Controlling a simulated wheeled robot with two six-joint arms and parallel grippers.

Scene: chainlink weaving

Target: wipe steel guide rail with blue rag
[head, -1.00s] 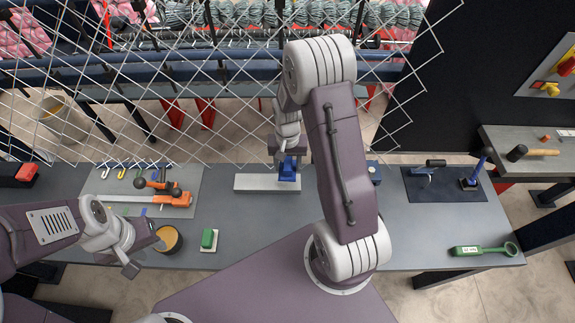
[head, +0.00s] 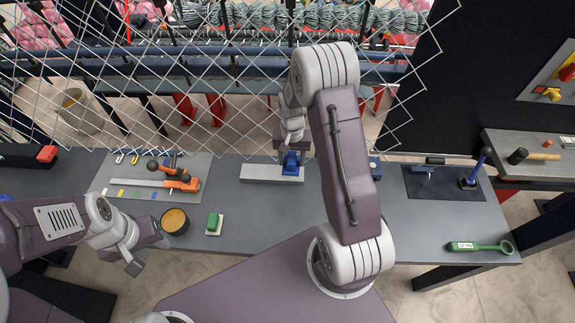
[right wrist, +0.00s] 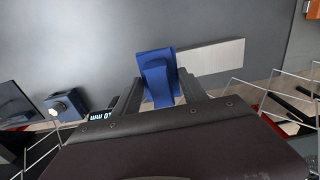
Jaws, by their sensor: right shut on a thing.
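The steel guide rail (head: 258,174) is a pale flat bar lying near the back edge of the grey bench; it also shows in the right wrist view (right wrist: 218,58). The blue rag (head: 291,168) is on the rail's right end, folded, and fills the middle of the right wrist view (right wrist: 156,72). My right gripper (head: 292,150) is shut on the rag from above; its dark fingers flank the rag in the wrist view (right wrist: 163,90). My left gripper (head: 148,255) is at the bench's front left, empty, its fingers apart. The rail under the rag is hidden.
A chain-link mesh (head: 215,85) hangs behind the bench. An orange-handled tool (head: 175,183), a round tin (head: 174,221) and a green block (head: 213,222) are on the left. A dark mat (head: 443,190) and green tool (head: 480,246) are on the right.

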